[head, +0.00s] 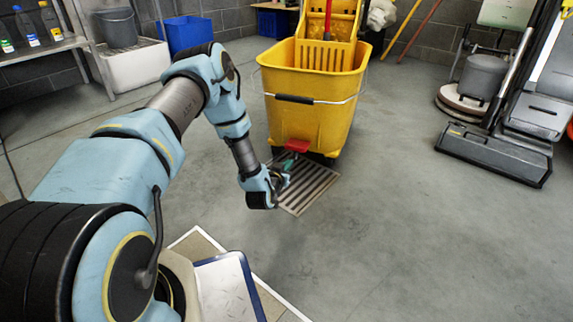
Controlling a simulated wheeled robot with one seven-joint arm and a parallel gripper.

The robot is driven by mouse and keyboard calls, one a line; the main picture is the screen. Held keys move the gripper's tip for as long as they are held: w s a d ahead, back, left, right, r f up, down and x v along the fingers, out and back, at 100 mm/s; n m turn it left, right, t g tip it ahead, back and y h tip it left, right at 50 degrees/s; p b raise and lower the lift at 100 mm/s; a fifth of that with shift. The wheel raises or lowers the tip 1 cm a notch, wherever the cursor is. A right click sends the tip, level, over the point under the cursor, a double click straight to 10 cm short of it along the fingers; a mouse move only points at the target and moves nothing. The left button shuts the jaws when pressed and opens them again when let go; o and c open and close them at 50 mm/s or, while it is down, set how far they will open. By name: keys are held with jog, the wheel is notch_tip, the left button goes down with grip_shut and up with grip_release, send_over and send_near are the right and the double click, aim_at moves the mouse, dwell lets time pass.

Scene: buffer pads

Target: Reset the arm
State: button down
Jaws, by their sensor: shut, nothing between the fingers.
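My arm reaches out from the lower left of the head view, bent at the elbow, with its wrist low over the floor. My gripper (289,164) is at the end of it, small and partly hidden by the wrist. It is shut and holds nothing. In the picture it lies over the floor grate (313,188), just in front of the yellow mop bucket (308,122) and close to the red piece at the bucket's lower front. I cannot tell whether it touches the bucket.
A floor machine (497,150) stands at the right. A shelf (45,47) with bottles, a grey bucket (119,28) and a blue bin (187,35) are at the back left. A blue-edged tray (226,288) lies at the bottom. Open floor (400,230) spreads to the right.

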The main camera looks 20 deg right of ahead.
jog(key=a+r+n+g+y+p, duration=0.1)
jog(key=a+r+g+y+p, duration=0.2)
jog(key=a+r, duration=0.8)
jog(key=a+r+n+g+y+p, duration=0.1)
jog(key=a+r+g+y+p, duration=0.15)
jog(key=a+r+p, duration=0.75)
jog(key=s+a+r+n+g+y+p, duration=0.1)
jog(key=s+a+r+n+g+y, duration=0.15)
jog(key=s+a+r, duration=0.6)
jog(key=s+a+r+n+g+y, duration=0.25)
jog(key=s+a+r, duration=0.35)
jog(key=s+r, duration=0.55)
notch_tip(320, 180, up, 38)
jog(key=p, duration=3.7)
jog(key=shift+s+a+p, duration=0.3)
jog(key=shift+p, duration=0.1)
